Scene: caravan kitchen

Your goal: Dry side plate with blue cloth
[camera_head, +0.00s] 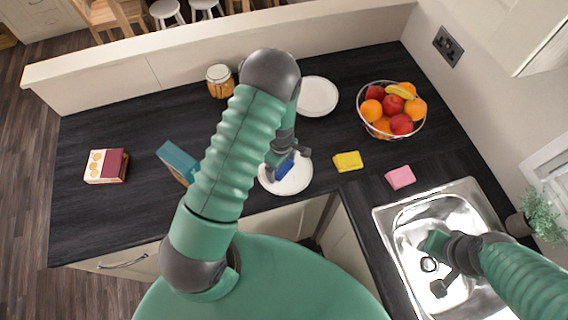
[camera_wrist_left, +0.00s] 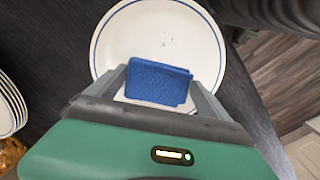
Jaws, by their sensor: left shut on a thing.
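The side plate (camera_head: 297,181), white with a blue rim line, lies flat on the dark counter; it fills the upper middle of the left wrist view (camera_wrist_left: 120,40). A few small specks like drops show on its face. My left gripper (camera_head: 287,163) is shut on the folded blue cloth (camera_wrist_left: 158,82), over the plate; the cloth also shows in the head view (camera_head: 285,168). Whether the cloth touches the plate is hard to tell. My right gripper (camera_head: 434,276) hangs over the sink, and its jaw state is unclear.
A plate stack (camera_head: 317,96), jar (camera_head: 220,82) and fruit bowl (camera_head: 391,109) stand behind. A yellow sponge (camera_head: 348,161) and pink sponge (camera_head: 400,177) lie right of the plate, before the sink (camera_head: 462,205). Left are a blue box (camera_head: 178,160) and a carton (camera_head: 106,166).

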